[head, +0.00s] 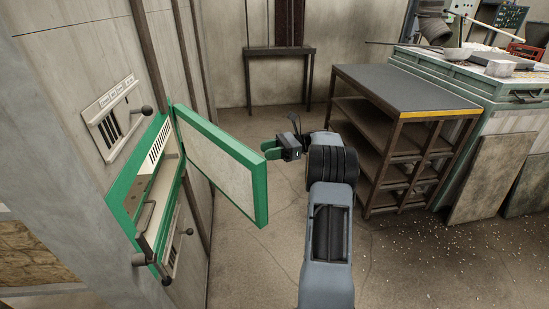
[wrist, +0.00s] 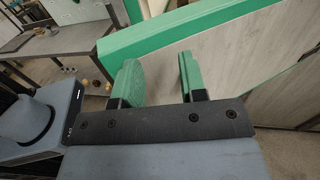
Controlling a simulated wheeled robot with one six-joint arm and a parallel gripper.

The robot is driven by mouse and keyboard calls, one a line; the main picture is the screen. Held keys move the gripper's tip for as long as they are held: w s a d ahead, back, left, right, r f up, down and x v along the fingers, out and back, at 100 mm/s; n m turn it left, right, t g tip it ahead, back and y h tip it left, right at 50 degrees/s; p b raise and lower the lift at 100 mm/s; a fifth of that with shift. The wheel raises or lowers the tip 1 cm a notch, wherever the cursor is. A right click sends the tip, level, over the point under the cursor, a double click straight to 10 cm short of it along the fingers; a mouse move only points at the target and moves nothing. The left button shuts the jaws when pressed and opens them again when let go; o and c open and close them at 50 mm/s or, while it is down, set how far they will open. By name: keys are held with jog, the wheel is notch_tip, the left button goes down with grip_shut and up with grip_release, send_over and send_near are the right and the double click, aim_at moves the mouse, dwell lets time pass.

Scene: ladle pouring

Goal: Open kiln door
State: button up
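The kiln door (head: 222,165) has a green frame and a pale inner panel. It stands swung wide open from the kiln (head: 121,190) on the left wall. The kiln's green-rimmed opening shows, with a handle on its lower part. My gripper (head: 268,151) is at the door's free edge in the head view. In the wrist view my gripper (wrist: 160,78) has its two green fingers apart, with nothing held between them. The door's green frame (wrist: 185,28) and pale panel lie just beyond the fingers. I cannot tell whether a finger touches the door.
A dark-topped shelf rack (head: 408,90) with a yellow edge strip stands right of my arm. A small table (head: 280,51) stands at the back wall. The floor between the door and rack is mostly clear.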

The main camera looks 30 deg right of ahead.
jog(key=s+a+r, duration=0.2)
jog(key=s+r, duration=0.1)
jog(key=s, duration=0.4)
jog(key=shift+s+a+p, duration=0.2)
jog(key=shift+a+p, duration=0.1)
jog(key=shift+a, duration=0.05)
